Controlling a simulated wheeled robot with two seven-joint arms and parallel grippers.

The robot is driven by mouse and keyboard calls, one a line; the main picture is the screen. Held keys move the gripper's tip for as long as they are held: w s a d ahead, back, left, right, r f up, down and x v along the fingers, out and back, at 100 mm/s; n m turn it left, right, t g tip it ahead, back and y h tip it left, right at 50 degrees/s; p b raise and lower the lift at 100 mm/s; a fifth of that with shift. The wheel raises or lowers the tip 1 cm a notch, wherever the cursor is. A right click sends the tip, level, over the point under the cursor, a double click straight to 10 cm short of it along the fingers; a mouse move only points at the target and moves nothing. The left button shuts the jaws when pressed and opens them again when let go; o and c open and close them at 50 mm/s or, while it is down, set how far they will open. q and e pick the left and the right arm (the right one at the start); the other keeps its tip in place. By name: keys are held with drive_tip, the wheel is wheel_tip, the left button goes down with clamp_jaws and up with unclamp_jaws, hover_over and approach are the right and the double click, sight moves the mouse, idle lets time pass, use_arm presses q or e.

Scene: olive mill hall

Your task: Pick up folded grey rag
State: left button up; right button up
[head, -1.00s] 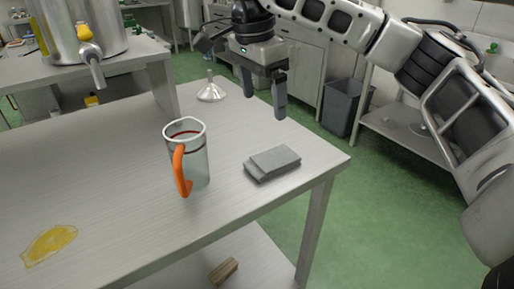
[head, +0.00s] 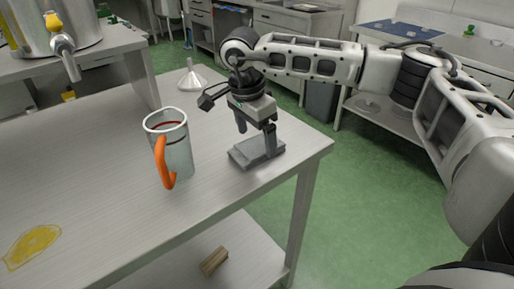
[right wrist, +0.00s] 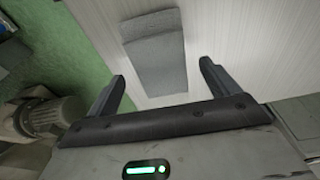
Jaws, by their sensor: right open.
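The folded grey rag (head: 245,155) lies flat on the metal table near its right corner. It also shows in the right wrist view (right wrist: 155,50), ahead of the fingers and roughly between their lines. My right gripper (head: 256,134) is open and empty, pointing down just above the rag in the head view. In the right wrist view its two fingers (right wrist: 163,75) stand apart, with the rag's near end at the gap. I cannot tell whether the fingers touch the rag. My left gripper is not in view.
A clear jug (head: 177,150) with an orange handle stands left of the rag. A yellow oily patch (head: 33,245) lies at the table's front left. A wooden block (head: 214,261) lies on the lower shelf. The table front is mostly clear.

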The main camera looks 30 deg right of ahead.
wheel_tip(320, 180, down, 2)
drive_tip(key=shift+d+f, duration=0.1)
drive_tip(key=shift+d, duration=0.05)
drive_tip(key=c, duration=1.1)
